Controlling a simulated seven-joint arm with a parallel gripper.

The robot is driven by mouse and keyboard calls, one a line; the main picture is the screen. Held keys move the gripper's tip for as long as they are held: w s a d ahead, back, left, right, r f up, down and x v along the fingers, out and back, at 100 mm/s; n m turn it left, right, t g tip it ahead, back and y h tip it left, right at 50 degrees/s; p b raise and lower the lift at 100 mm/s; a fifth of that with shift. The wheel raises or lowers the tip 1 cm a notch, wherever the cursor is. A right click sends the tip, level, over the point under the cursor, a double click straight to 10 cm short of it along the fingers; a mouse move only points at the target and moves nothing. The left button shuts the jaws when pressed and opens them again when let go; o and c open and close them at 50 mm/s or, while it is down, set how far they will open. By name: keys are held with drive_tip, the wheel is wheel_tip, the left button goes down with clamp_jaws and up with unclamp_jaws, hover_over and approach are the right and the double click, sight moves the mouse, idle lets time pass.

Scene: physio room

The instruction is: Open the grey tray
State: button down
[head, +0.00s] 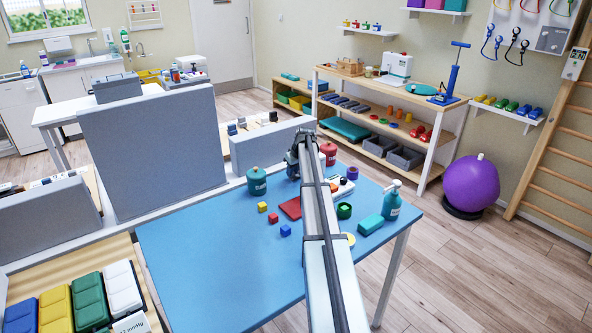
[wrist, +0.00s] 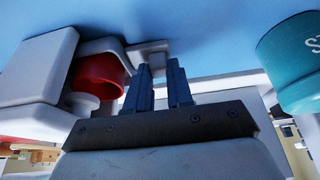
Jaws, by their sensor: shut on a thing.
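No piece is clearly marked as the grey tray. A grey box (head: 117,88) sits on the white table at the back left, away from my gripper. A low grey panel (head: 262,146) stands at the blue table's far edge, just left of my gripper (head: 297,156). In the wrist view my gripper (wrist: 160,72) has its dark fingers a small gap apart, at a pale grey handle-like piece (wrist: 152,48); they are shut on it. What it belongs to is hidden. A white block (wrist: 38,65) with a red round part (wrist: 97,75) is beside the fingers.
A teal jar (head: 256,182) stands close left of my gripper; it also shows in the wrist view (wrist: 290,65). A red jar (head: 328,152) is on the right. Small blocks, a red pad (head: 290,208) and a pump bottle (head: 392,202) are on the blue table (head: 205,255). Its front left is clear.

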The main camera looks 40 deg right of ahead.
drive_tip(key=a, duration=0.6)
drive_tip(key=shift+a, duration=0.15)
drive_tip(key=c, duration=1)
unclamp_jaws()
drive_tip(key=shift+r, duration=0.15)
drive_tip(key=v, duration=1.3)
drive_tip(key=shift+s+r, duration=0.2)
